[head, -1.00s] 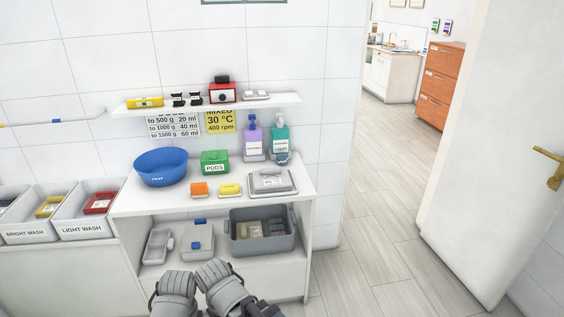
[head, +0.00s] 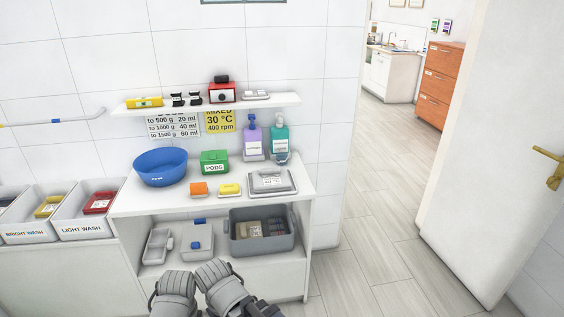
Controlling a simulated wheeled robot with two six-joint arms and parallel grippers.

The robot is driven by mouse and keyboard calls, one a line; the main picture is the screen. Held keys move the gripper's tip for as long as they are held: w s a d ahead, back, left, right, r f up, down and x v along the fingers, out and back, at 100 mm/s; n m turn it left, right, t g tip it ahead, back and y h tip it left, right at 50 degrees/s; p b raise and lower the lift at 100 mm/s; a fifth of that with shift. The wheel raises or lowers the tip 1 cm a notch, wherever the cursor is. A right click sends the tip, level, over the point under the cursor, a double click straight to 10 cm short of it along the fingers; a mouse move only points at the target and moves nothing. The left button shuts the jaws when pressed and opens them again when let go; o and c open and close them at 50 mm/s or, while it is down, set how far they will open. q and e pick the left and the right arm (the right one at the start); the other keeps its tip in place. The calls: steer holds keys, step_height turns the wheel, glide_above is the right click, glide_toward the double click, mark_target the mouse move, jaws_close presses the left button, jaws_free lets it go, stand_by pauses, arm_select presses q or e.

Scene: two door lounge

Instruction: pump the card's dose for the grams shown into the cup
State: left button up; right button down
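A white dose card (head: 173,125) hangs under the wall shelf and reads to 500 g 20 ml, to 1000 g 40 ml, to 1500 g 60 ml. A purple pump bottle (head: 253,140) and a teal pump bottle (head: 279,134) stand upright at the back right of the counter; their labels are too small to read. A small clear cup-like thing (head: 283,158) is at the foot of the teal bottle. A flat grey device (head: 271,182), perhaps a scale, lies in front; I cannot read any grams. My two arms show at the bottom edge, but no gripper fingers are visible.
The counter (head: 140,203) also holds a blue bowl (head: 161,168), a green PODS box (head: 214,162), an orange block (head: 199,189) and a yellow block (head: 230,190). A grey crate (head: 262,245) sits below. A yellow card (head: 220,121) reads MIXED 30 °C 400 rpm. Open floor lies right.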

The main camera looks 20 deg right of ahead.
stand_by(0.6)
arm_select(q)
jaws_close()
stand_by(0.5)
stand_by(1.0)
